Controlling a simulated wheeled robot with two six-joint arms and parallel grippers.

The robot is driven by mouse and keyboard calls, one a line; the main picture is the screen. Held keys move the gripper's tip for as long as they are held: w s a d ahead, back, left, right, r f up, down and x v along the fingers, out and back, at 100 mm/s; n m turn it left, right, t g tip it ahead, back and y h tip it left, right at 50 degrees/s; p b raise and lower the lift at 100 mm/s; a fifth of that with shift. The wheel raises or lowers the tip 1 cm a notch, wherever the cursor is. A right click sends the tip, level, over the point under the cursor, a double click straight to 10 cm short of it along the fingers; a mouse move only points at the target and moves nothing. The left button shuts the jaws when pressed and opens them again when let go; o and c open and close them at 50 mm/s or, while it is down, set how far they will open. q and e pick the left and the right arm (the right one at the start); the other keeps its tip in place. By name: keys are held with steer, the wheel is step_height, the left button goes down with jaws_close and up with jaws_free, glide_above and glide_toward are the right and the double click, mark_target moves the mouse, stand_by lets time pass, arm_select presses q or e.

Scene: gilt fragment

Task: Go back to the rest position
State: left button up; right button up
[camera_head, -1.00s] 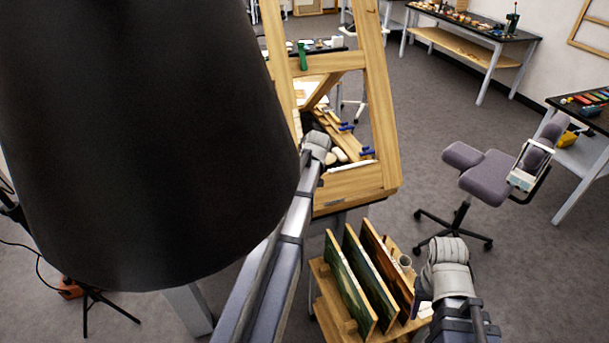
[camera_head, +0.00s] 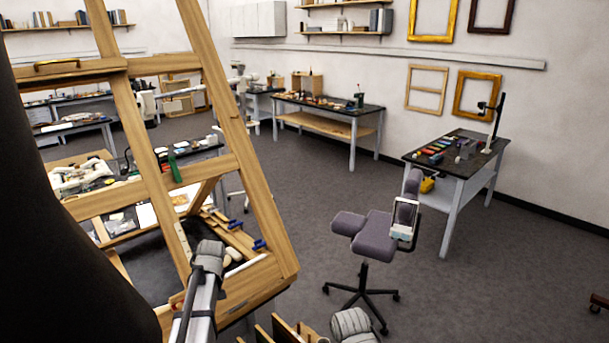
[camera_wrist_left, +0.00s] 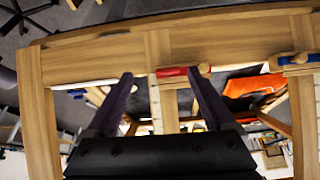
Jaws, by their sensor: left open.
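My left gripper (camera_wrist_left: 163,88) is open in the left wrist view, with its two dark fingers apart and nothing between them. Behind the fingers lies a wooden frame bar with a red-ended tool (camera_wrist_left: 172,72) and a blue-ended tool (camera_wrist_left: 298,60). In the head view my left forearm and wrist reach up in front of the large wooden easel (camera_head: 222,92); the fingers are hidden there. I cannot tell whether the left hand touches the easel. Only the grey wrist of my right arm shows at the bottom edge; its fingers are not visible.
A large dark shape (camera_head: 60,240) blocks the left. A purple kneeling chair (camera_head: 370,232) stands right of the easel. Wooden rack tops (camera_head: 285,330) show at the bottom. Worktables (camera_head: 330,108) line the back, and another table (camera_head: 450,165) stands right. Open grey floor lies between.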

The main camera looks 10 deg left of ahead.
arm_select(q)
steer(key=s+d+f+m+g+h+b, duration=0.1)
steer(key=s+d+f+m+b, duration=0.3)
steer(key=s+d, duration=0.4)
steer(key=s+d+f+m+g+b, duration=0.1)
steer(key=s+d+f+m+b, duration=0.3)
steer(key=d, duration=0.9)
steer(key=s+d+f+m+g+h+b, duration=0.1)
steer(key=s+d+f+m+b, duration=0.3)
steer(key=s+d+f, duration=0.3)
steer(key=s+d+m, duration=0.1)
steer(key=s+d, duration=0.2)
steer(key=s, duration=0.2)
steer(key=shift+s+d+g+h, duration=0.25)
steer(key=shift+d+g+h, duration=0.05)
